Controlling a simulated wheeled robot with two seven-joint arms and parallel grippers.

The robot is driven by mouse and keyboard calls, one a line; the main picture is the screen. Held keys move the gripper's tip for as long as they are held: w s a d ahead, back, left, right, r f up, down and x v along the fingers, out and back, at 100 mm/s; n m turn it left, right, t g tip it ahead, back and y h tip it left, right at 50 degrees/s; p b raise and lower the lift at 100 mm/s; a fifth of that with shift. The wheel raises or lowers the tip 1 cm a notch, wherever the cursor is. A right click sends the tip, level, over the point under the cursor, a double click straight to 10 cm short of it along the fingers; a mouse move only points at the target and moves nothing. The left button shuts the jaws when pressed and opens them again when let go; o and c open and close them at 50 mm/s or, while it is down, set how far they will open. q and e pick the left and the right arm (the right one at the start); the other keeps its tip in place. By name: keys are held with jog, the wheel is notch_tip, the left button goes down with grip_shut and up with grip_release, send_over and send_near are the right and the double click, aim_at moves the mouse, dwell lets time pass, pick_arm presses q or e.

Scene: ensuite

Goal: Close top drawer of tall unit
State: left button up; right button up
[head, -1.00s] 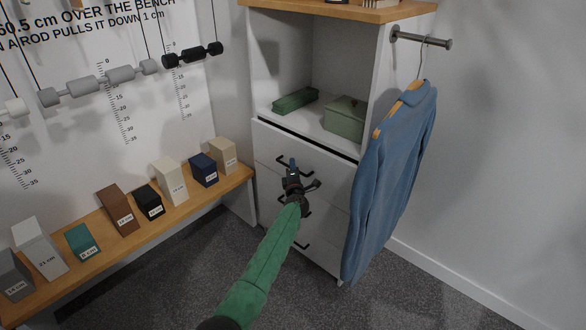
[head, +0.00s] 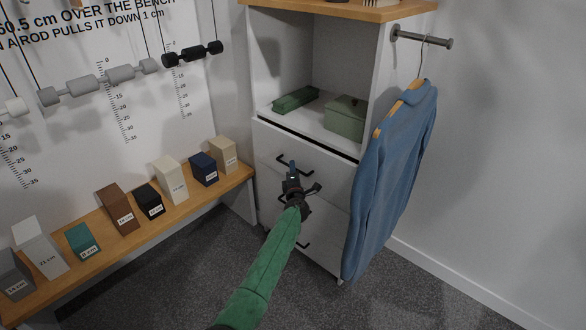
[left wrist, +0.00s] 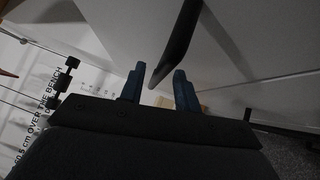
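The tall unit (head: 384,95) is white with a wooden top. Its top drawer (head: 330,172) stands slightly out, with a dark gap along its upper edge. A dark bar handle (head: 281,157) is on the drawer front. My left gripper (head: 292,166) is in front of this handle and hides part of it. In the left wrist view, its two blue fingers (left wrist: 158,84) are apart, and a dark bar (left wrist: 180,42) reaches down between or just beyond the tips. I cannot tell whether they touch it. My right gripper is in neither view.
A blue garment (head: 392,175) hangs from a rod (head: 425,40) at the unit's right side. A wooden bench (head: 130,235) with several labelled blocks is at left. Green boxes (head: 345,117) stand on the shelf above the drawer. Carpet (head: 350,305) in front is clear.

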pick_arm(q)
jog(key=s, duration=0.6)
jog(key=shift+d+f, duration=0.3)
jog(key=shift+d, duration=0.05)
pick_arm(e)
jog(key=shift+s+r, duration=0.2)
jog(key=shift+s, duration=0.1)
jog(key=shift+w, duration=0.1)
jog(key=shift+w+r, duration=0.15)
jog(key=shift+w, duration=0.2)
